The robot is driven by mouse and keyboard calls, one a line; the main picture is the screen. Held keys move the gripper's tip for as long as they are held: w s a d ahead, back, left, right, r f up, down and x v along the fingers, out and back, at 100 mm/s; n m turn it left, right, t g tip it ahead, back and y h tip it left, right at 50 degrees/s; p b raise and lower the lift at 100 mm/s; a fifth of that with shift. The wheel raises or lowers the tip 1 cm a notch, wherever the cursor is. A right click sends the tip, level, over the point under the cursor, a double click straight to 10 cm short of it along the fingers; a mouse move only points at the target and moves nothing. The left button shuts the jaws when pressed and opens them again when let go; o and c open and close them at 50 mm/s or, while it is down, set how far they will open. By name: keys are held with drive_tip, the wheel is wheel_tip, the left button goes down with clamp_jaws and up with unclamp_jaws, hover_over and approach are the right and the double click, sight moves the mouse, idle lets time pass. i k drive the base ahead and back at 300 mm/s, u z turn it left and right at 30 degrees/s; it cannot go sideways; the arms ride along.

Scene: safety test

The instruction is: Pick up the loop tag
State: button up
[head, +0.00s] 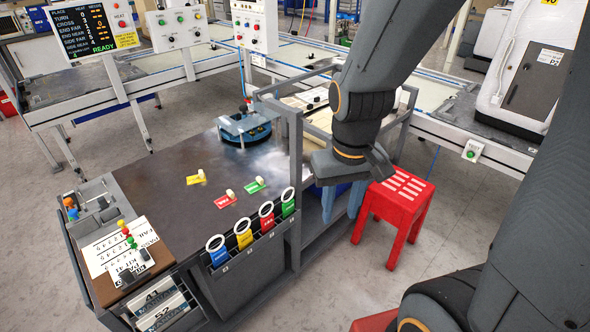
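Several loop tags with white ring tops hang in a row along the front edge of the dark work surface (150,200). From left to right they are a blue tag (219,257), a yellow tag (244,239), a red tag (267,220) and a green tag (288,208). My gripper (350,168) is at the end of my arm, right of and above the tags in the picture, apart from them.
A yellow card (195,180), red card (226,202) and green card (254,187), each with a pale knob, lie on the surface. A blue round device (244,128) stands behind them. A grey frame post (295,190) rises right of the tags. A red stool (400,190) stands beyond.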

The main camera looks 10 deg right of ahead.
sight(219, 256)
drive_tip(key=u, duration=1.05)
drive_tip(key=k, duration=1.05)
drive_tip(key=z, duration=0.55)
